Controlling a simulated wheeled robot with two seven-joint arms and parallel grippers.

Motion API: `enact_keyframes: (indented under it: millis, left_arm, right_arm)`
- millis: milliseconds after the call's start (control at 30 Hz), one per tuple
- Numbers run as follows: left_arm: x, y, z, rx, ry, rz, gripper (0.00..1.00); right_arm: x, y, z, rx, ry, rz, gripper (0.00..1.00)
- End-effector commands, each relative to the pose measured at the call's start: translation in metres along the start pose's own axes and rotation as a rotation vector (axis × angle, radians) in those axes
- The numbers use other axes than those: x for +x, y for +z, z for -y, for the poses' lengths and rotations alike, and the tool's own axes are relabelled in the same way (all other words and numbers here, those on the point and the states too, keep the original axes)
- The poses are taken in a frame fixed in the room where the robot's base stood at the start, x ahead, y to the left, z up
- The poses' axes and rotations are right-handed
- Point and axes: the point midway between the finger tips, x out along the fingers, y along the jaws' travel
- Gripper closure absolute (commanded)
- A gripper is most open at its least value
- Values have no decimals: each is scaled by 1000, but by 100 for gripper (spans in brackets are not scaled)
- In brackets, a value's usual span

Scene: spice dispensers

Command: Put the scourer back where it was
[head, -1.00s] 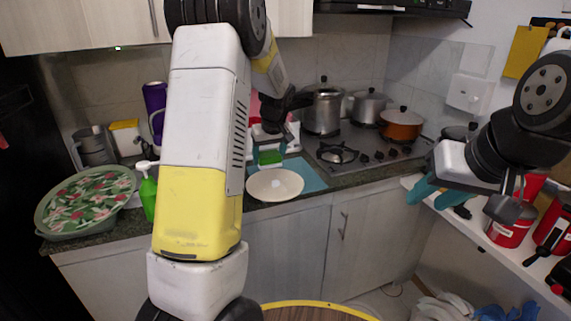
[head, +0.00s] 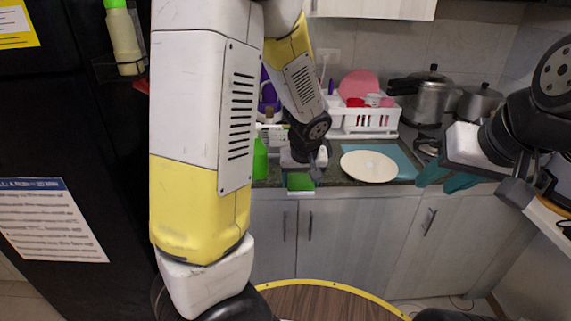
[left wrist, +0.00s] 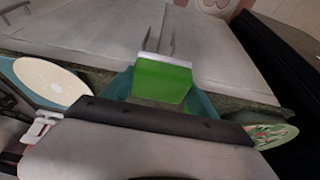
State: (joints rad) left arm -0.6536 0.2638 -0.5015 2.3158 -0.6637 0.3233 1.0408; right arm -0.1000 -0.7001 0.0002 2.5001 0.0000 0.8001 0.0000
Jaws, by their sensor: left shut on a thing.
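The scourer (head: 300,182) is a green block with a pale edge, held by my left gripper (head: 301,172) in front of the counter edge. It shows in the left wrist view (left wrist: 162,80) between my teal fingertips. My left gripper is shut on it. My right gripper (head: 462,180), with teal fingers, is at the right of the head view, apart from everything on the counter; its fingers are partly seen and look spread. The spot the scourer came from cannot be told from these frames.
A cream plate (head: 369,166) lies on a blue mat (head: 408,162) on the counter, right of the scourer. A white dish rack (head: 350,122) and a steel pot (head: 425,98) stand behind. A green bottle (head: 260,160) is left of the gripper. A round wooden table (head: 330,303) is in front.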

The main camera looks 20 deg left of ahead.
Motion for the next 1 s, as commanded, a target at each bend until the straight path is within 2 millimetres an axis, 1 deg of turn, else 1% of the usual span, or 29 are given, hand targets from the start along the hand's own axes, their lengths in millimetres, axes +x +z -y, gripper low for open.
enact_keyframes:
  millis: [167, 500, 600, 700, 800, 867, 1000]
  left_arm:
    - [16, -29, 7, -7, -3, 0, 71]
    - [57, -105, 18, -5, -1, -1, 71]
    - [66, -122, 20, -4, -1, 0, 71]
    - [71, -132, 21, -2, 0, -1, 71]
    - [74, -136, 22, -1, 0, 0, 71]
    - [78, -135, 22, 0, 0, 1, 71]
    - [94, -127, 22, 2, -1, 3, 71]
  right_arm:
    - [0, 0, 0, 0, 0, 0, 64]
    - [0, 0, 0, 0, 0, 0, 64]
    - [0, 0, 0, 0, 0, 0, 64]
    - [0, 0, 0, 0, 0, 0, 64]
    - [0, 0, 0, 0, 0, 0, 64]
    - [0, 0, 0, 0, 0, 0, 64]
    - [0, 0, 0, 0, 0, 0, 64]
